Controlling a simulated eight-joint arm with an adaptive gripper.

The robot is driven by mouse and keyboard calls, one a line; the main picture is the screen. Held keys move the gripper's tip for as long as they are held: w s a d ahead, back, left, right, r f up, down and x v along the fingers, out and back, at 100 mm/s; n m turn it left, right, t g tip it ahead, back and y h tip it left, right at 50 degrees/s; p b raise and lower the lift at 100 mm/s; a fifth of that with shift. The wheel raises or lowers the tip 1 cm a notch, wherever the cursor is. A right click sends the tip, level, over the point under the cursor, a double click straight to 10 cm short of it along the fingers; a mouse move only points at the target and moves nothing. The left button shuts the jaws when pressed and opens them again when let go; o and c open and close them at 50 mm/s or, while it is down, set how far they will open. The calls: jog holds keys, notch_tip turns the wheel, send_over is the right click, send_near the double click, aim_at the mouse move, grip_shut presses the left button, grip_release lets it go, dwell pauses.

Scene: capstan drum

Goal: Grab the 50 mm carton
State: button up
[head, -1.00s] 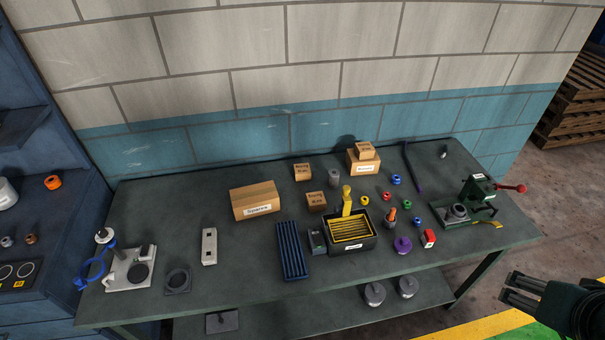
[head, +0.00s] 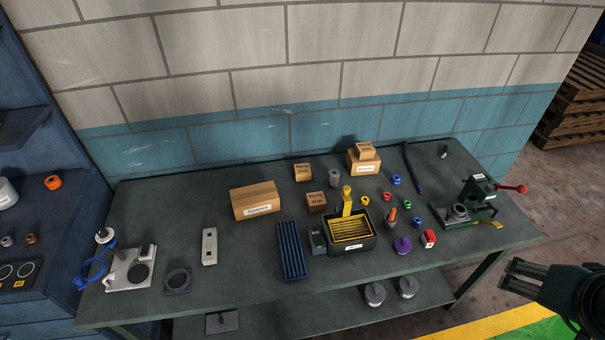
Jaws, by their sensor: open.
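Three small brown cartons with printed labels are on the bench. One carton (head: 303,172) stands at the back middle, and another carton (head: 316,202) stands in front of it, left of the black bin. A third carton (head: 364,151) sits on top of a larger brown box (head: 362,166) at the back. Their printed sizes are too small to read, so I cannot tell which is the 50 mm one. My gripper (head: 512,276) is open and empty at the lower right, off the bench's right front side, far from all the cartons.
A long brown Spares box (head: 256,200) stands left of the cartons. The black bin (head: 350,247) with yellow slats, a blue ribbed tray (head: 292,251) and several coloured rings lie near the middle. A green device with a red handle (head: 480,198) is at the right end.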

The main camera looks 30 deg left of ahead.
jog(key=w+a+r+m+g, duration=0.1)
jog(key=w+a+r, duration=0.1)
jog(key=w+a, duration=0.3)
jog(key=w+a+r+m+y, duration=0.1)
jog(key=w+a+r, duration=0.1)
jog(key=w+a, duration=0.35)
jog(key=w+a+r+m+g, duration=0.1)
jog(key=w+a+r, duration=0.2)
jog(key=w, duration=0.5)
jog(key=w+a+f+m+g+b, duration=0.1)
jog(key=w+a+f, duration=0.1)
jog(key=w+a, duration=0.7)
jog(key=w+a+f+m+g, duration=0.1)
jog(key=w+a+f, duration=0.35)
jog(key=a, duration=0.75)
jog(key=m+g+h+b, duration=0.1)
jog(key=m+g, duration=0.2)
jog(key=m, duration=0.1)
send_over(303, 168)
jog(key=f, duration=3)
jog(key=shift+d, duration=0.2)
jog(key=shift+s+a+f, duration=0.1)
jog(key=shift+a+f, duration=0.1)
jog(key=shift+a, duration=0.05)
